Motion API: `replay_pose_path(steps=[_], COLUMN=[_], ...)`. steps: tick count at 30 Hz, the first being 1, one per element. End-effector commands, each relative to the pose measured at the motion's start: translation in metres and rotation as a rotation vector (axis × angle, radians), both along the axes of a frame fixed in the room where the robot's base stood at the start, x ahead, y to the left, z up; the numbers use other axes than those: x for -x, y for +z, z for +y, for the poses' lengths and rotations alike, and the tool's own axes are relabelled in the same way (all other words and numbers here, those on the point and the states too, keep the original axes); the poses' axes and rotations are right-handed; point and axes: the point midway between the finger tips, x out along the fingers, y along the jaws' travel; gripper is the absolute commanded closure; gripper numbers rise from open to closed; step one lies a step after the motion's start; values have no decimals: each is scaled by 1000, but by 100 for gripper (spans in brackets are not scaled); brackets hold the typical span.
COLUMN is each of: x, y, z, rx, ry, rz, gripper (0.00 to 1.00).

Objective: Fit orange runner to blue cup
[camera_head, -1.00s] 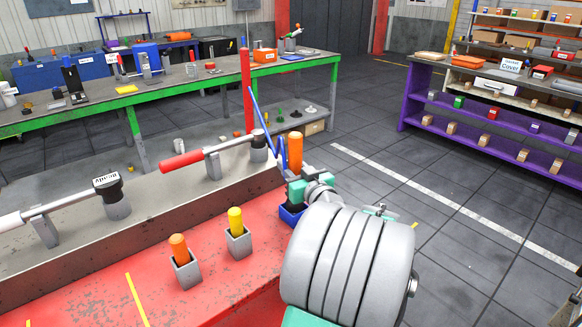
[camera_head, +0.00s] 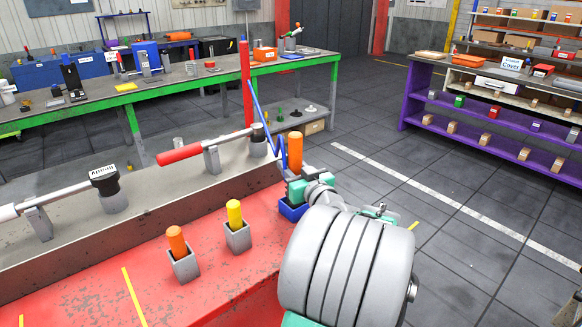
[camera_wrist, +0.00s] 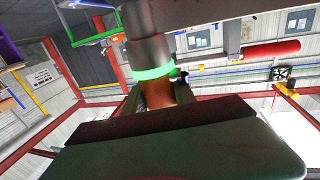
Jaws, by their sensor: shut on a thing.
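The orange runner (camera_head: 295,149) is an upright orange cylinder at the middle of the head view. My gripper (camera_head: 298,187) is at its lower end and shut on it. A blue cup (camera_head: 291,212) shows just below my gripper at the red table's right end. My gripper and arm partly hide it. I cannot tell whether the runner's lower end is inside the cup or above it. In the wrist view, a dark orange part (camera_wrist: 158,94) shows between the fingers, below a grey cylinder with a green glowing ring.
Another orange peg (camera_head: 176,241) and a yellow peg (camera_head: 234,212) stand in grey holders on the red table (camera_head: 90,290). A lever with a red grip (camera_head: 180,154) lies along the grey ledge behind. A green-edged bench (camera_head: 130,97) and purple shelves (camera_head: 470,116) stand farther back.

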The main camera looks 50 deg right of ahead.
Motion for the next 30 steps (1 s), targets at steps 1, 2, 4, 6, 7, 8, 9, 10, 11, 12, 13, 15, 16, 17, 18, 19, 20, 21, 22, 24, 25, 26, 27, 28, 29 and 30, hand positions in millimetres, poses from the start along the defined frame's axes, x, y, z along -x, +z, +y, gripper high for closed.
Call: replay_pose_path(steps=[1, 2, 4, 6, 7, 8, 9, 10, 11, 12, 13, 15, 16, 17, 18, 19, 20, 21, 22, 24, 25, 26, 27, 28, 29, 30], x=[0, 0, 0, 0, 0, 0, 0, 0, 0, 0, 0, 0, 0, 0, 0, 0, 0, 0, 0, 0, 0, 0, 0, 0, 0, 0], y=[1, 0, -2, -3, -4, -5, -5, -6, -7, -8, -8, -10, -10, -11, -11, -11, -11, -11, -11, -12, -12, -12, -12, -12, -12, -12], z=[0, 0, 0, 0, 0, 0, 0, 0, 0, 0, 0, 0, 0, 0, 0, 0, 0, 0, 0, 0, 0, 0, 0, 0, 0, 0], rx=[4, 4, 4, 5, 5, 5, 5, 5, 5, 5, 5, 5, 4, 5, 4, 4, 4, 4, 4, 3, 3, 3, 3, 3, 2, 2], ry=[0, 0, 0, 0, 0, 0, 0, 0, 0, 0, 0, 0, 0, 0, 0, 0, 0, 0, 0, 0, 0, 0, 0, 0, 0, 0], rz=[-4, -4, -4, -3, -3, -3, -3, -3, -3, -3, -3, -3, -4, -3, -4, -4, -3, -3, -3, -2, -2, -2, -1, -1, -2, -2], gripper=[100, 100, 100, 100, 100, 100, 100, 100, 100, 100, 100, 100, 100, 100, 100, 100, 100, 100, 100, 100, 100, 68, 64, 62, 59, 56])
